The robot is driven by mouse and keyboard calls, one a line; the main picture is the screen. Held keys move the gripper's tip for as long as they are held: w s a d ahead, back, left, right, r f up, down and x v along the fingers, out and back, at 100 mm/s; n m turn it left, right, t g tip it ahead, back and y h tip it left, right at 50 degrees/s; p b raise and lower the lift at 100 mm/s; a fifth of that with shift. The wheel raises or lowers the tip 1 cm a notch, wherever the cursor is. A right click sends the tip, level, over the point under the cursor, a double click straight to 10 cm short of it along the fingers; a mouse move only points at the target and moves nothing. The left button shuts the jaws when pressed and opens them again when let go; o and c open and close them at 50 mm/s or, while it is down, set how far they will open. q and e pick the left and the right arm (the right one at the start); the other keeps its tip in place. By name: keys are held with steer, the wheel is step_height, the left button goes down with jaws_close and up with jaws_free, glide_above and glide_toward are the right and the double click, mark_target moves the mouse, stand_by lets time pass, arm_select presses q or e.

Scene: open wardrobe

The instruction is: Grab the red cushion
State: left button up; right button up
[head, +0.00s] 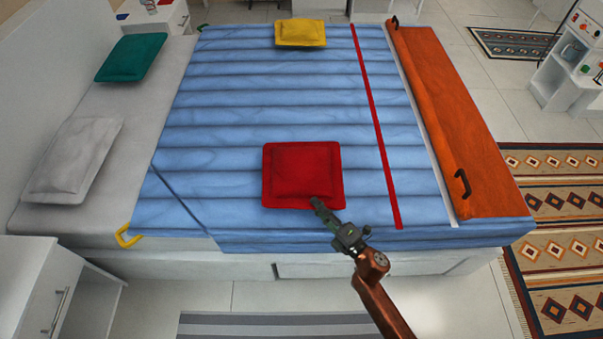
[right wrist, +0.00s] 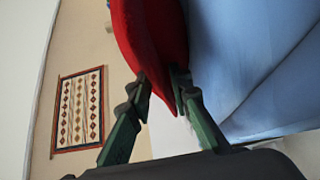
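The red cushion (head: 302,174) lies on the blue bedspread near the bed's front edge. In the right wrist view the cushion (right wrist: 150,32) hangs down between the two fingers, its narrow corner reaching past the fingertips. My right gripper (head: 318,203) is at the cushion's lower right corner. Its fingers (right wrist: 160,78) are drawn in on both faces of that corner, with no clear gap seen. The far part of the cushion is cut off in the wrist view. My left gripper is in neither view.
The bed (head: 240,110) also bears a yellow cushion (head: 300,32), a green cushion (head: 132,57) and a grey pillow (head: 74,160). An orange panel with black handles (head: 460,115) lies along the right side. A white nightstand (head: 40,290) stands at front left.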

jaws_close()
steer(key=shift+r, duration=0.1)
stand_by(0.4)
